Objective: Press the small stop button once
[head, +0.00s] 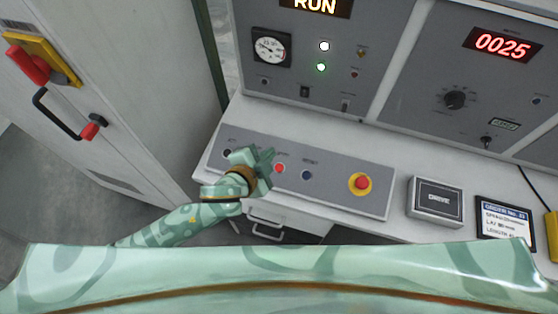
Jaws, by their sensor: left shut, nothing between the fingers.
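The small red stop button (280,168) is on the sloped grey button panel (330,190), just right of my gripper's fingers. Its label is mostly covered or too small to read. My left gripper (267,157) is shut and empty, over the panel just left of the red button. It looks very close to the button, but I cannot tell whether they touch. It hides part of the panel beneath it. The display (315,5) above reads RUN, and a green lamp (321,67) is lit. My right gripper is out of view.
A dark button (227,153) lies left of the gripper and a blue button (306,175) right of the red one. A large red mushroom button (361,182) on yellow stands further right. A DRIVE box (436,199) and an order display (505,219) are beyond the panel.

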